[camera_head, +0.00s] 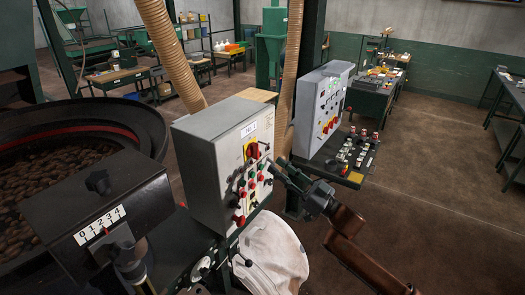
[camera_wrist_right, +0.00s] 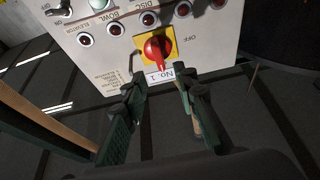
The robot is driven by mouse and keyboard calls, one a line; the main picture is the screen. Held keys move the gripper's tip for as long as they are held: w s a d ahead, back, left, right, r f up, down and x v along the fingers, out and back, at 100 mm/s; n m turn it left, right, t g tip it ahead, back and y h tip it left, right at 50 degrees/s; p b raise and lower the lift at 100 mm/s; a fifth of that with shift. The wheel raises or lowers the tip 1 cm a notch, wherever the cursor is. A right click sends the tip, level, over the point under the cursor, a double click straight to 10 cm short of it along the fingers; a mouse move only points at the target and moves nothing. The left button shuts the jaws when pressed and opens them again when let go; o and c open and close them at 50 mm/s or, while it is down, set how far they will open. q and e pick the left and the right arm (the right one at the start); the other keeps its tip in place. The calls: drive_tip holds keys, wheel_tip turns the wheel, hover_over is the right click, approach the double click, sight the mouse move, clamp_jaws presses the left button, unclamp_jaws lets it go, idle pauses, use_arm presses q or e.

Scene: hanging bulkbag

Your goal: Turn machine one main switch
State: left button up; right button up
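The machine one main switch is a red rotary knob on a yellow plate (camera_head: 251,150) on the front of a grey control box (camera_head: 200,170) in the head view. In the right wrist view the red knob (camera_wrist_right: 156,49) appears upside down, above a "No. 1" label (camera_wrist_right: 160,74), with "OFF" printed near it. Its handle runs roughly up and down there. My right gripper (camera_head: 276,168) is in front of the box face. Its two fingers (camera_wrist_right: 160,95) are spread with nothing between them, apart from the knob. My left gripper does not show.
Red, green and black buttons and knobs (camera_head: 247,190) sit below the switch. A second grey box (camera_head: 318,105) and a slanted button panel (camera_head: 352,155) stand close behind on the right. A white sack (camera_head: 272,250) hangs below. Open floor (camera_head: 440,200) lies right.

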sight(255, 151)
drive_tip(key=p+x, duration=0.2)
drive_tip(key=x, duration=0.5)
drive_tip(key=shift+a, duration=0.15)
drive_tip(key=shift+w, duration=0.15)
drive_tip(key=shift+c, duration=0.5)
clamp_jaws()
